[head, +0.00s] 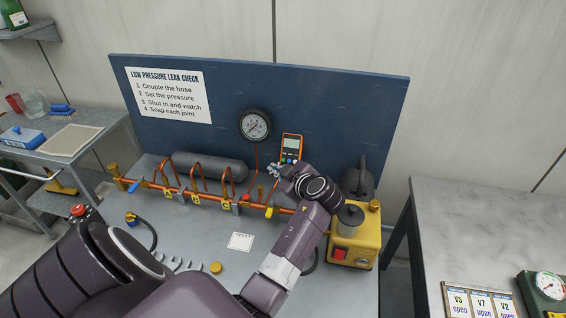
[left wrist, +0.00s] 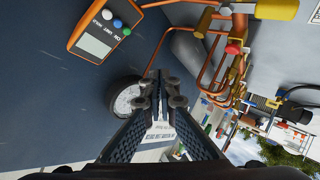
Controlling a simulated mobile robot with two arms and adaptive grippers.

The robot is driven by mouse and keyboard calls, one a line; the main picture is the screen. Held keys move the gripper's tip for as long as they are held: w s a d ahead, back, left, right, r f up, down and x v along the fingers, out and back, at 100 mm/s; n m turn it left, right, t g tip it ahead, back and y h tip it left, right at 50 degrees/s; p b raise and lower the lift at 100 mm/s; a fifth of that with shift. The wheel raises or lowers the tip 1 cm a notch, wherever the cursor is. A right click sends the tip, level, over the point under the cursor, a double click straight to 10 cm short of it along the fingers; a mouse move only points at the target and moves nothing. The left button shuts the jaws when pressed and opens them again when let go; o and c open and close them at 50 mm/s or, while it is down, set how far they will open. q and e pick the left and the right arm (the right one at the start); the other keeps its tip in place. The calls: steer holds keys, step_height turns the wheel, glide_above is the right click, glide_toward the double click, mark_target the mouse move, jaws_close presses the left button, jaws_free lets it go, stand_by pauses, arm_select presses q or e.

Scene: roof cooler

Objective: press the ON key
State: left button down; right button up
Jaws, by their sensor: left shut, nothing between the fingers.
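An orange handheld meter (head: 292,147) is on the blue backboard, right of a round gauge. In the left wrist view the meter (left wrist: 102,32) is at the upper left, with a grey screen and blue, white and green keys. The green key (left wrist: 126,31) sits at the ON end of the printed labels; the small print is hard to read. My left gripper (head: 274,171) is just below the meter in the head view, partly hiding its lower end. In the wrist view its fingertips (left wrist: 160,80) are together and empty, visibly apart from the keys. My right gripper is not in view.
The round gauge (head: 254,125) hangs left of the meter. Copper pipes with a grey cylinder (head: 210,167) run along the bench below. A yellow pump unit (head: 355,240) with a red switch stands right of my forearm. A white card (head: 241,241) lies on the bench.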

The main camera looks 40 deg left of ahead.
mark_target(283, 160)
arm_select(q)
steer(key=w+a+f+b, duration=0.1)
steer(key=w+b, duration=0.1)
steer(key=w+a+f+b, duration=0.1)
steer(key=w+b, duration=0.1)
steer(key=w+a+f+b, duration=0.1)
steer(key=w+f+b, duration=0.1)
steer(key=b, duration=0.1)
steer(key=shift+w+a+f, duration=0.1)
steer(key=shift+w+a, duration=0.25)
steer(key=shift+w, duration=0.05)
stand_by(0.5)
steer(key=shift+w, duration=0.1)
stand_by(0.9)
steer(key=shift+w+a+f+b, duration=0.2)
steer(key=shift+b, duration=0.6)
steer(key=shift+w, duration=0.1)
